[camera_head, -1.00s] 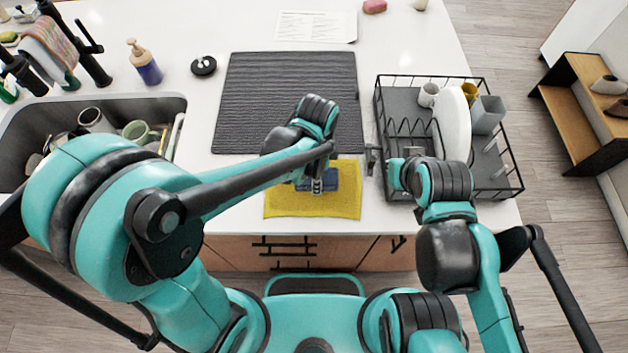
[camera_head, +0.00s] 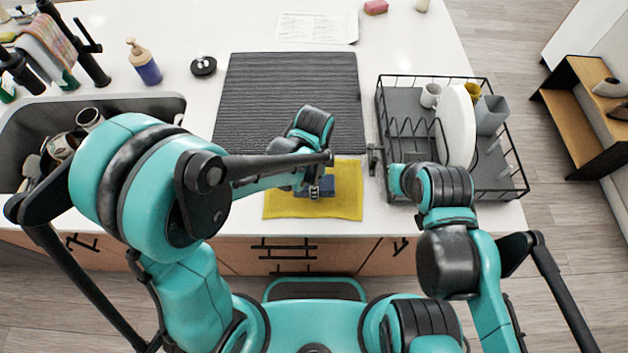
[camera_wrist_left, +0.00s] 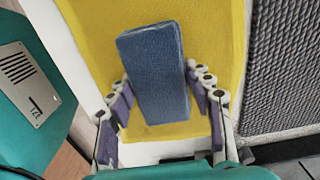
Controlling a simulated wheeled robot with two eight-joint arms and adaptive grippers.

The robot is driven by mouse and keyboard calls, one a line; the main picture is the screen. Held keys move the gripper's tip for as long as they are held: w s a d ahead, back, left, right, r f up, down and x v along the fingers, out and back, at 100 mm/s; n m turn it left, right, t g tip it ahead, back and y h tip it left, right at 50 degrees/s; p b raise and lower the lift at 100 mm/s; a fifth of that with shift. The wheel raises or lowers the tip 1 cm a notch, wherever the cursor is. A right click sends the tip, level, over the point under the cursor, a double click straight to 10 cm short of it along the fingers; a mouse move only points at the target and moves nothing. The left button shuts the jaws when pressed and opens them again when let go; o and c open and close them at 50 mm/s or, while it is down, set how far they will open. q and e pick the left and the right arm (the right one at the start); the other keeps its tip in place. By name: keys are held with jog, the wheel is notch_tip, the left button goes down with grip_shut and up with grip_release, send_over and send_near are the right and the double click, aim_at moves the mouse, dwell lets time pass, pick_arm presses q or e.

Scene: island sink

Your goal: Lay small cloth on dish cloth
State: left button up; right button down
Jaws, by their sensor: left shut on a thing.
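The small cloth is a blue, thick rectangle (camera_head: 327,185); it fills the middle of the left wrist view (camera_wrist_left: 155,70). My left gripper (camera_head: 314,190) is shut on it, with the fingers (camera_wrist_left: 162,100) on both sides of its near part. The yellow dish cloth (camera_head: 345,207) lies flat at the counter's front edge and also shows in the left wrist view (camera_wrist_left: 205,30). The blue cloth is over the yellow one; whether they touch I cannot tell. My right gripper (camera_head: 376,160) is beside the dish rack's left side; its finger opening is unclear.
A dark ribbed mat (camera_head: 290,90) lies behind the dish cloth. A wire dish rack (camera_head: 507,150) with a plate and cups stands right. A sink (camera_head: 150,104) with dishes is left, partly hidden by my arm. A soap bottle (camera_head: 145,65) and black stopper (camera_head: 204,66) stand near it.

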pick_arm(q)
jog(key=shift+f, duration=0.4)
jog(key=shift+c, duration=2)
jog(key=o, duration=1.6)
jog(key=shift+w, duration=0.2)
jog(key=shift+s+r, duration=0.1)
